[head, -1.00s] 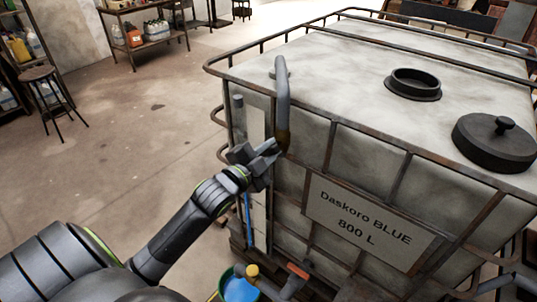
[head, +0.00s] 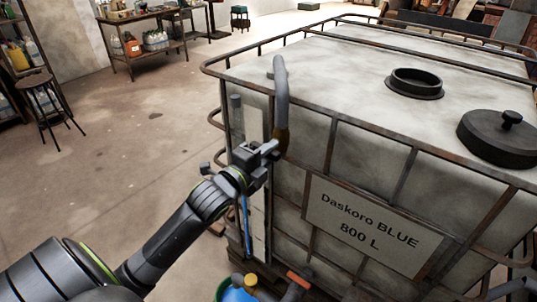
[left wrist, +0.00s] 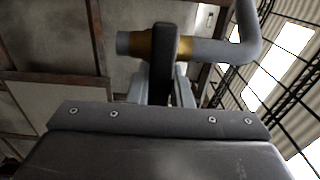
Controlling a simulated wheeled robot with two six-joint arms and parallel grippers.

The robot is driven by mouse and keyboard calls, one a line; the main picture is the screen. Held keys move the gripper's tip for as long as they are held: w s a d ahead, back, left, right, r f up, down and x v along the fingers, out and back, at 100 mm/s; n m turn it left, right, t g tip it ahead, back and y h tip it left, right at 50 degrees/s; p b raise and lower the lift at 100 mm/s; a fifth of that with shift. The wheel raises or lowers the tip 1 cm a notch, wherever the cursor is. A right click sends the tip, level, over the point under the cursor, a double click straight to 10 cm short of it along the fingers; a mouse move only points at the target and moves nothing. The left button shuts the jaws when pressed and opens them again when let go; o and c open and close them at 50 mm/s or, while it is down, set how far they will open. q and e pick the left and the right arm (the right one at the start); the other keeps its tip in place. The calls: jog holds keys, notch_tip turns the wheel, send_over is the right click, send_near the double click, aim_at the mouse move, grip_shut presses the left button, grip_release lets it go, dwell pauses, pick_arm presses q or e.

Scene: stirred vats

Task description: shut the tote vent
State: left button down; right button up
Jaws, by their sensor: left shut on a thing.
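The tote (head: 400,140) is a stained white tank in a rusty cage, with a sign reading "Daskoro BLUE 800 L". Its vent (head: 281,85) is a grey bent pipe at the near left corner, ending in a brass-coloured body (head: 282,138). The vent pipe (left wrist: 215,50) and its brass body (left wrist: 184,47) also show in the left wrist view. My left gripper (head: 266,149) is at the brass body, shut on what looks like the vent handle (left wrist: 162,65), a dark upright bar across the brass. The handle is mostly hidden in the head view. My right gripper is not in view.
An open dark port (head: 414,84) and a black lid (head: 500,138) are on the tote top. A stool (head: 42,92) and shelves stand at the back left. The floor between is clear.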

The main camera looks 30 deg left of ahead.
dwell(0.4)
pick_arm(q)
jog(key=c, duration=1.3)
grip_release()
jog(key=s+a+p, duration=0.1)
jog(key=s+p, duration=0.1)
jog(key=s, duration=1.5)
jog(key=shift+s+a, duration=0.15)
jog(key=shift+s, duration=0.05)
jog(key=shift+f, duration=0.1)
